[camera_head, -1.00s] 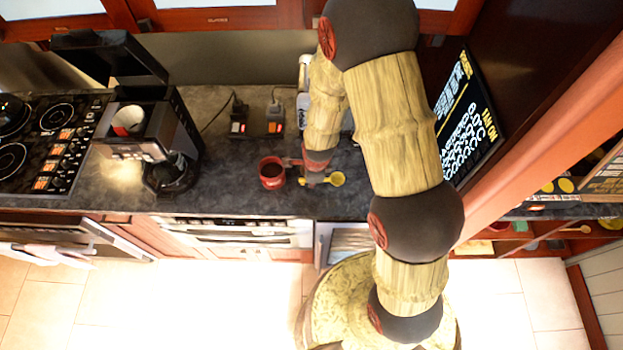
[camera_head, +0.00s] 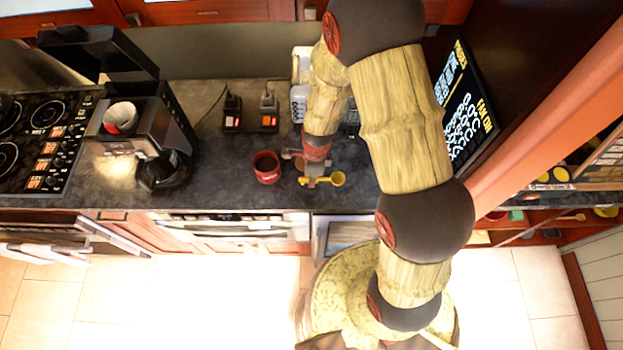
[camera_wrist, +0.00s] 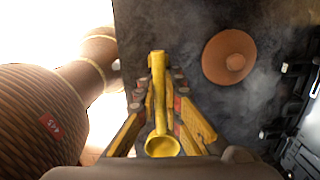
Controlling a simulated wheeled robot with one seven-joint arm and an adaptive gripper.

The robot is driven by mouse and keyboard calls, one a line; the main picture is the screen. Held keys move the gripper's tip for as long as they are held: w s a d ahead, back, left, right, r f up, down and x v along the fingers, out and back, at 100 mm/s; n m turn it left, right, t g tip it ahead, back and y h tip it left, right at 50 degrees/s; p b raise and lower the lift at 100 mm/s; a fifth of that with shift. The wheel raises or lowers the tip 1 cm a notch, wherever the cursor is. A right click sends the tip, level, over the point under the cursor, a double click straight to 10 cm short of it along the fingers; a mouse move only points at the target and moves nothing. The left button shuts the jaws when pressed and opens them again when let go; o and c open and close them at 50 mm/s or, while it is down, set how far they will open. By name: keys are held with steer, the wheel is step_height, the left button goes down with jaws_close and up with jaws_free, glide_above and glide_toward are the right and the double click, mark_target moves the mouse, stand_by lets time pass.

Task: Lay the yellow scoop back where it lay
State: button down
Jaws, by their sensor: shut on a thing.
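The yellow scoop (camera_head: 337,179) is in my gripper (camera_head: 314,177), over the front part of the dark countertop in the head view. Its round bowl is to the right and its handle passes between the fingers to the left. In the wrist view, my gripper (camera_wrist: 159,96) is shut on the yellow scoop (camera_wrist: 157,66). The handle points up in the picture, and the bowl lies at the bottom near the palm. I cannot tell whether the scoop touches the counter.
A red mug (camera_head: 267,167) stands left of my gripper. A round orange-brown piece with a knob (camera_wrist: 229,57) shows in the wrist view. Plugged sockets (camera_head: 250,122) are behind. A coffee machine (camera_head: 136,132) stands left. The counter's front edge is close to the scoop.

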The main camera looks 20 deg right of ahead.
mark_target(311, 191)
steer(key=shift+p, duration=0.35)
steer(key=shift+f+b, duration=1.75)
steer(key=shift+f, duration=0.9)
steer(key=c, duration=1.8)
jaws_free()
steer(key=shift+c, duration=0.2)
steer(key=r, duration=1.2)
steer(key=shift+s+d, duration=0.1)
steer(key=shift+d, duration=0.25)
